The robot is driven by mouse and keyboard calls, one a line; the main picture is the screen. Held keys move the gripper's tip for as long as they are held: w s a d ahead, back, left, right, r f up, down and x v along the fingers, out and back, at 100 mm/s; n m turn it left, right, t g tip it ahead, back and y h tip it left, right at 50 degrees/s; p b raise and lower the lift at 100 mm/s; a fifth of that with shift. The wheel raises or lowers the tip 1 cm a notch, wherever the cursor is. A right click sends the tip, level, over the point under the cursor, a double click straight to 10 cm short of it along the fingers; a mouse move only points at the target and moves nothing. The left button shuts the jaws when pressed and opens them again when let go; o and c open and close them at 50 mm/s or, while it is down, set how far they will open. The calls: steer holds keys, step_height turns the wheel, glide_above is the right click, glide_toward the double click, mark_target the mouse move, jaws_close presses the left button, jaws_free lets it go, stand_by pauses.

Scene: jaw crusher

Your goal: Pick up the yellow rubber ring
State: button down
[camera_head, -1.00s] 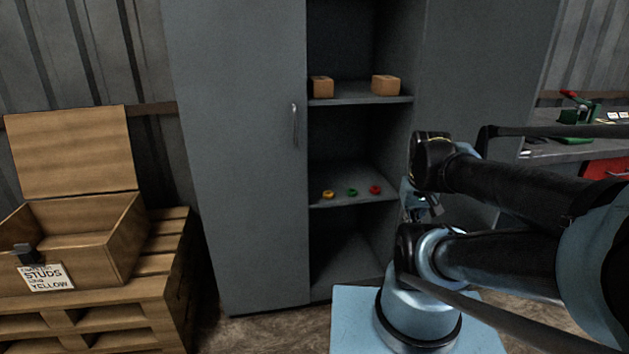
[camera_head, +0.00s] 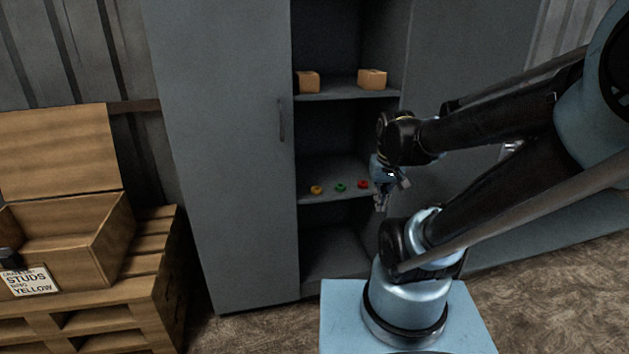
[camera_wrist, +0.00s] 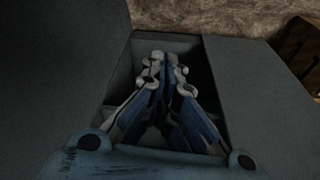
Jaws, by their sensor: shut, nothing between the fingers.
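The yellow rubber ring (camera_head: 316,189) lies on the middle shelf (camera_head: 325,198) of the grey cabinet, leftmost of three small rings. My gripper (camera_head: 380,207) hangs at the right side of the cabinet opening, in front of the shelf and to the right of the rings, pointing down. In the wrist view my gripper (camera_wrist: 167,58) has its fingertips together with nothing visible between them. No ring can be made out in the wrist view.
A green ring (camera_head: 340,187) and a red ring (camera_head: 363,184) lie right of the yellow one. Two cardboard boxes (camera_head: 372,79) stand on the shelf above. The closed left cabinet door (camera_head: 225,160) borders the opening. An open wooden box (camera_head: 75,255) sits on a pallet at left.

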steer(key=w+a+f+n, duration=0.1)
steer(key=w+a, duration=0.5)
steer(key=w, duration=0.2)
steer(key=n, duration=0.1)
glide_above(313, 185)
steer(key=shift+t+y, duration=0.4)
steer(key=f, duration=0.4)
steer(key=shift+s+d+f, duration=0.15)
steer(key=shift+s+f, duration=0.2)
steer(key=shift+f, duration=0.05)
step_height(313, 185, down, 4)
steer(key=shift+f, duration=0.4)
steer(key=shift+s+f, duration=0.15)
steer(key=shift+s, duration=0.05)
steer(key=shift+s+d, duration=0.15)
steer(key=shift+s, duration=0.2)
